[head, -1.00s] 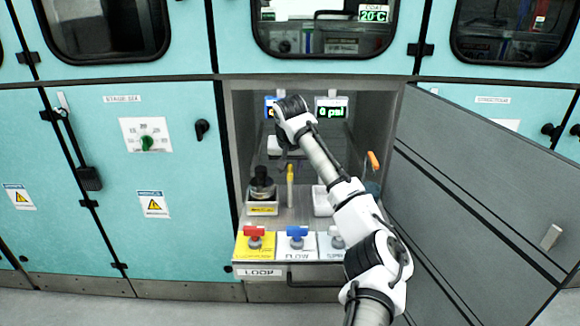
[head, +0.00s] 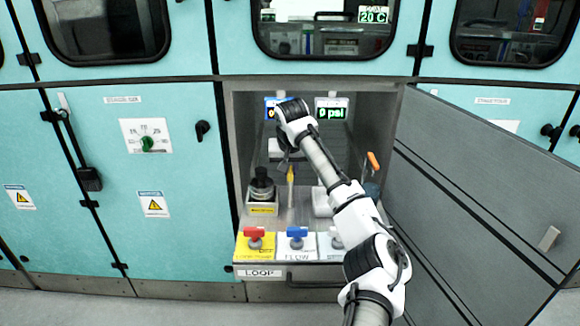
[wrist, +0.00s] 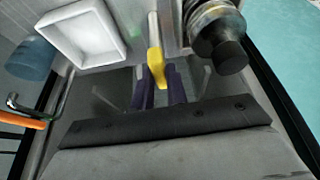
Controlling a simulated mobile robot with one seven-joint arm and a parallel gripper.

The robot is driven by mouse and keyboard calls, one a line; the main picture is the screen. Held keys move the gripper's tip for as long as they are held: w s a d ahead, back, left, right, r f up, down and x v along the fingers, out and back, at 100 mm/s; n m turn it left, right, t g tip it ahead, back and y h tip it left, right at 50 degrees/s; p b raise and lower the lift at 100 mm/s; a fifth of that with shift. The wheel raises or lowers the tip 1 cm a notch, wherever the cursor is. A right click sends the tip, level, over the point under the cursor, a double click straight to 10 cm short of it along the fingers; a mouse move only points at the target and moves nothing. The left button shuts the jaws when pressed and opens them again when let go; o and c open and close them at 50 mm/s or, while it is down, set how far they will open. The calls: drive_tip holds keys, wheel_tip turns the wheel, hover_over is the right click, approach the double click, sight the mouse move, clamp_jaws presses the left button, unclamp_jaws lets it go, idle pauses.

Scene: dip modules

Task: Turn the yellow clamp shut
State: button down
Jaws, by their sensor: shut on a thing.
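The yellow clamp (head: 290,174) stands inside the open recess of the cabinet, to the right of the black-capped part. In the wrist view the yellow clamp (wrist: 155,62) lies between the dark fingers of my gripper (wrist: 157,88), and a pale stem runs from its far end. My gripper is shut on the clamp. In the head view my gripper (head: 286,159) is small and partly hidden by my wrist.
A black-capped round part (head: 262,184) stands close left of the clamp. A white tray (wrist: 88,35) is on the other side. Red (head: 255,233) and blue (head: 297,233) valve handles line the front. A grey door (head: 480,190) hangs open at right.

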drive_tip(key=n+p, duration=0.1)
drive_tip(key=p, duration=0.1)
drive_tip(key=n+y+p, duration=0.1)
drive_tip(key=n+p, duration=0.2)
drive_tip(key=p, duration=0.1)
drive_tip(key=shift+d+r+n+y, duration=0.1)
drive_tip(key=shift+r+n+y, duration=0.2)
drive_tip(key=shift+y, duration=0.1)
drive_tip(key=n+p, duration=0.2)
drive_tip(key=n+g+y+p, duration=0.1)
drive_tip(key=n+p, duration=0.1)
drive_tip(key=n, duration=0.1)
drive_tip(key=shift+w+d+f+g+y, duration=0.1)
drive_tip(key=shift+w+d+g+y, duration=0.05)
drive_tip(key=shift+g+y, duration=0.15)
drive_tip(key=n+g+p, duration=0.1)
drive_tip(key=n, duration=0.3)
drive_tip(key=shift+w+f+y, duration=0.1)
drive_tip(key=shift+y, duration=0.3)
drive_tip(key=shift+w+f+n+g+b, duration=0.15)
drive_tip(key=shift+n+g, duration=0.3)
drive_tip(key=shift+n, duration=0.5)
drive_tip(key=shift+s+r+n+g+b, duration=0.15)
drive_tip(key=shift+n+g, duration=0.3)
drive_tip(key=shift+n, duration=0.5)
drive_tip(key=shift+w+f, duration=0.1)
drive_tip(key=c, duration=1.4)
unclamp_jaws()
